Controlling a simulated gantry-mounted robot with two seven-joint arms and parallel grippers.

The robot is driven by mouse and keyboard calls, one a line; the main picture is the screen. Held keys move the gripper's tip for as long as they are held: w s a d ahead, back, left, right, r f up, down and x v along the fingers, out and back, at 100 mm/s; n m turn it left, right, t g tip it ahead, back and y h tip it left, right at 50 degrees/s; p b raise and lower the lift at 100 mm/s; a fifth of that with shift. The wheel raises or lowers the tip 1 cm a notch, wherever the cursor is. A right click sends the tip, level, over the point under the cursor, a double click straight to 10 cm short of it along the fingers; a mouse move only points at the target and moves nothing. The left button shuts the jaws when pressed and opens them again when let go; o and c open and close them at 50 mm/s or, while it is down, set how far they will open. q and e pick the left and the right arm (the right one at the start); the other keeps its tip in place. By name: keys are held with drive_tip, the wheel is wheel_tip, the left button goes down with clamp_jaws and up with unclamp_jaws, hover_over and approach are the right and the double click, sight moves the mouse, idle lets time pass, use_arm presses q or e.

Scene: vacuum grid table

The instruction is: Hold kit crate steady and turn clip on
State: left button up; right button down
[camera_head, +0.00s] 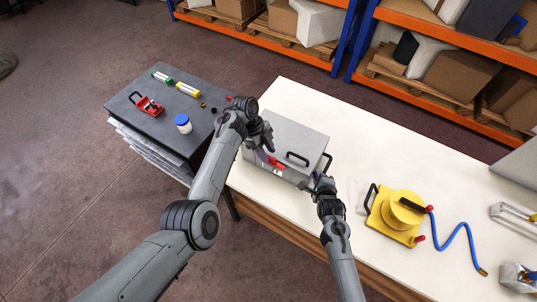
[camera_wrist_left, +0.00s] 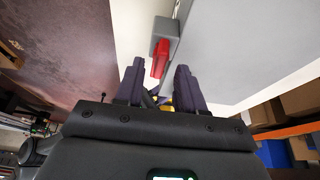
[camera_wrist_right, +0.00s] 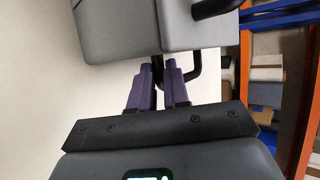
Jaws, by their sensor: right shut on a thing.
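The kit crate (camera_head: 300,136) is a closed grey box with a black lid handle (camera_head: 297,159), on the white table. The red clip (camera_head: 275,163) is on its front face; it also shows in the left wrist view (camera_wrist_left: 160,60), just beyond the fingertips. My left gripper (camera_head: 266,154) is open and empty, close to the clip and apart from it. My right gripper (camera_head: 318,182) is at the crate's right front corner, shut on the black side handle (camera_wrist_right: 194,68). The fingers hide part of that handle.
A yellow reel (camera_head: 398,208) with a blue hose (camera_head: 455,240) lies to the right on the white table (camera_head: 405,150). A dark bench (camera_head: 150,120) at left holds a red tool (camera_head: 148,105), a blue-lidded jar (camera_head: 183,124) and small tubes. Shelves (camera_head: 450,45) stand behind.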

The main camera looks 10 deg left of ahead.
use_arm(q)
drive_tip(key=shift+x, duration=1.15)
clamp_jaws()
